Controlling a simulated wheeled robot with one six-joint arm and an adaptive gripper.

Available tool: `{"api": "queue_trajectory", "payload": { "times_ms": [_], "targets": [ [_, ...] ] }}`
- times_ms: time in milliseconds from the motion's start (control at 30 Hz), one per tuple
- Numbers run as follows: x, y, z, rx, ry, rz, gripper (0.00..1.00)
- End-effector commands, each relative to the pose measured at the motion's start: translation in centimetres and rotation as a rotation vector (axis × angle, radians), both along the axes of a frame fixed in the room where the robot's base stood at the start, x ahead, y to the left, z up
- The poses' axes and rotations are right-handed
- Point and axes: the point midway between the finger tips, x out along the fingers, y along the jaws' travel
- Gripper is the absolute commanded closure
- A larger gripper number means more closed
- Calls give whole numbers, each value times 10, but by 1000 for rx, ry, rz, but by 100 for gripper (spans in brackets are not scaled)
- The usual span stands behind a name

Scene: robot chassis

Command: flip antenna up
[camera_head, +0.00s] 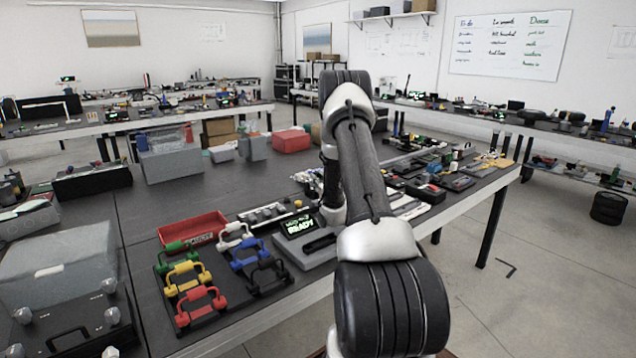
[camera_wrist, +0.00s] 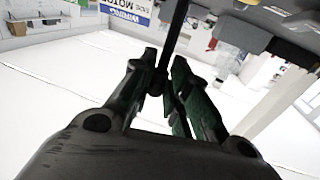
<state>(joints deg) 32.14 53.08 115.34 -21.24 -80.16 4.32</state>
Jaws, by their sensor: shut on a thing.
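In the wrist view a thin black rod, the antenna (camera_wrist: 178,38), runs from the top edge down between my fingers. My gripper (camera_wrist: 164,84) is shut on the rod near its lower visible end, with one dark finger on each side. The rod stands steep and slightly tilted in this view. In the head view my arm covers the gripper and the antenna, so neither can be made out there. What the antenna is mounted on cannot be told from the wrist view.
A grey device with a lit green READY display (camera_head: 299,226) sits at the table's front edge, beside my arm. Left of it are coloured handles (camera_head: 200,302) and a red tray (camera_head: 192,230). Small devices (camera_head: 424,190) crowd the table to the right.

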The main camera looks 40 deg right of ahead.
Motion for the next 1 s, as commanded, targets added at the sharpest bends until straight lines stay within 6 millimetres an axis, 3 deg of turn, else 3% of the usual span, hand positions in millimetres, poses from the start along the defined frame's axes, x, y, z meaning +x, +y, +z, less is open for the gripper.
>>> {"api": "queue_trajectory", "payload": {
  "times_ms": [133,167,267,667,1000],
  "targets": [
    [-1,0,-2,2,4,-1,100],
    [-1,0,-2,2,4,-1,80],
    [-1,0,-2,2,4,-1,61],
    [-6,1,-1,2,4,-1,61],
    [-73,14,-3,3,5,-3,61]
  ]
}}
